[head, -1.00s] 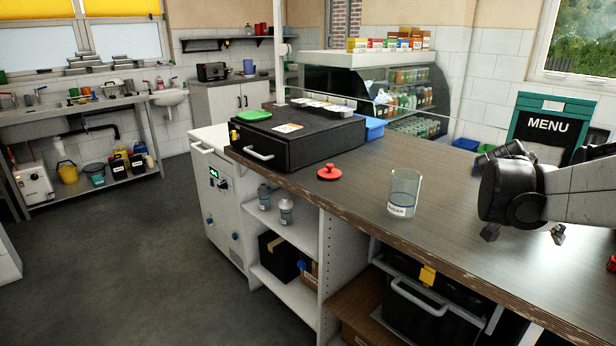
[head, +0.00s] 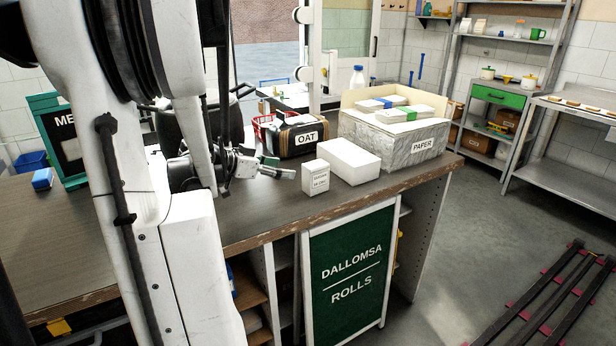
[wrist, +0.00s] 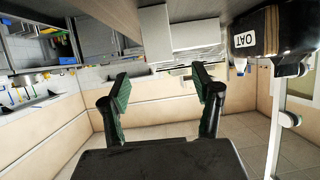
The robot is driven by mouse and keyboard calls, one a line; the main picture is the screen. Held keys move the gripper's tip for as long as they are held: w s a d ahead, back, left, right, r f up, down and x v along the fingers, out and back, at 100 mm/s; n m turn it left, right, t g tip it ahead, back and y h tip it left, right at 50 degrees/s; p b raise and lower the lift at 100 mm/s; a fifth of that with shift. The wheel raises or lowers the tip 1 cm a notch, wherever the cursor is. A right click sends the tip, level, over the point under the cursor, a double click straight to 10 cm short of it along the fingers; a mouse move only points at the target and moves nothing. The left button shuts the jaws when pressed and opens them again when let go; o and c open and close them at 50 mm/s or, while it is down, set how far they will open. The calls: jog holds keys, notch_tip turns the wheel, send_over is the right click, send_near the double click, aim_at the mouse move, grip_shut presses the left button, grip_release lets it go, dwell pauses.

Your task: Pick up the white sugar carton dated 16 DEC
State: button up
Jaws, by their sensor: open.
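The small white sugar carton (head: 316,178) stands upright on the counter in the head view, with small dark lettering on its front; the date is hard to read. My gripper (head: 280,172) is just left of the carton, apart from it, with its fingers pointing toward it. In the wrist view, which is upside down, my gripper (wrist: 160,82) is open, its green-padded fingers wide apart with nothing between them. A narrow white block that looks like the carton (wrist: 155,38) shows beyond the fingers, towards the picture's top.
A larger plain white box (head: 348,160) stands close to the carton's right. Behind are the black OAT container (head: 297,137) and the grey PAPER box (head: 395,140). The counter's worn front edge (head: 290,228) runs close by. Bare counter lies in front of the carton.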

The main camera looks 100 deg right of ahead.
aim_at(305, 171)
jog(key=x, duration=0.8)
jog(key=shift+f+b, duration=0.1)
jog(key=shift+b, duration=0.25)
jog(key=shift+b+x, duration=0.3)
jog(key=shift+x, duration=2.35)
jog(key=shift+a+f, duration=0.1)
jog(key=c, duration=1.4)
